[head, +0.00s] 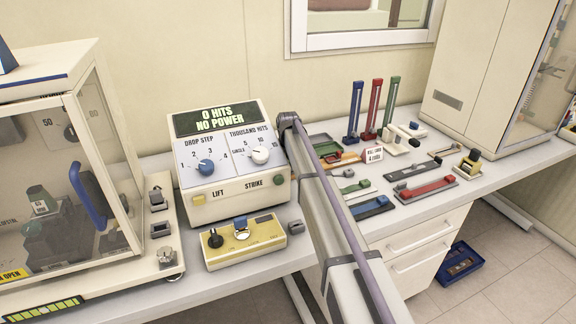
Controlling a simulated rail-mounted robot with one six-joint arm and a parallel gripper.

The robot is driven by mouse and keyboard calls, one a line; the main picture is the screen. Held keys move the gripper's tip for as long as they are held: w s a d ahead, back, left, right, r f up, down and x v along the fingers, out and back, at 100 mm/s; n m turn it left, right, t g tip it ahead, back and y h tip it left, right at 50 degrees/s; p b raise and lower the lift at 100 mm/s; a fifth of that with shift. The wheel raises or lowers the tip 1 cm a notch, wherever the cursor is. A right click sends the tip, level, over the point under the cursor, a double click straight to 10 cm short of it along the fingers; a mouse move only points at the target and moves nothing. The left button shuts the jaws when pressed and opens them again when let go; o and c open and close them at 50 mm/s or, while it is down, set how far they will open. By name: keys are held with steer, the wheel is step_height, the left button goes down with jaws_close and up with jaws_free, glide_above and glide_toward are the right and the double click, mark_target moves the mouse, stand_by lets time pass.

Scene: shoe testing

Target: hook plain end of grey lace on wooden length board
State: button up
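I cannot make out the grey lace or its plain end in the head view. An orange-brown flat piece (345,158) lies on the bench just right of my arm, partly hidden by it. I cannot tell whether it is the wooden length board. My own arm crosses the middle of the view from the bottom edge up to a joint beside the hit tester, and it covers part of the bench. My gripper does not show.
The hit tester (232,160) and a yellow box (243,239) stand left of my arm. A glass-doored cabinet (75,170) is farther left. Red (427,188) and blue (372,207) strip holders, a small card (373,155) and upright coloured stands (373,108) crowd the right bench.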

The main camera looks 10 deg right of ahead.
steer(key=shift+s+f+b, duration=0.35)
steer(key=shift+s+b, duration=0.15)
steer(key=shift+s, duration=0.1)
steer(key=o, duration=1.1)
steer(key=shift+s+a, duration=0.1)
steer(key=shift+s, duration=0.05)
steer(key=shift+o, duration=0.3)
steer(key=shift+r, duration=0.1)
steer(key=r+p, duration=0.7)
steer(key=p, duration=0.1)
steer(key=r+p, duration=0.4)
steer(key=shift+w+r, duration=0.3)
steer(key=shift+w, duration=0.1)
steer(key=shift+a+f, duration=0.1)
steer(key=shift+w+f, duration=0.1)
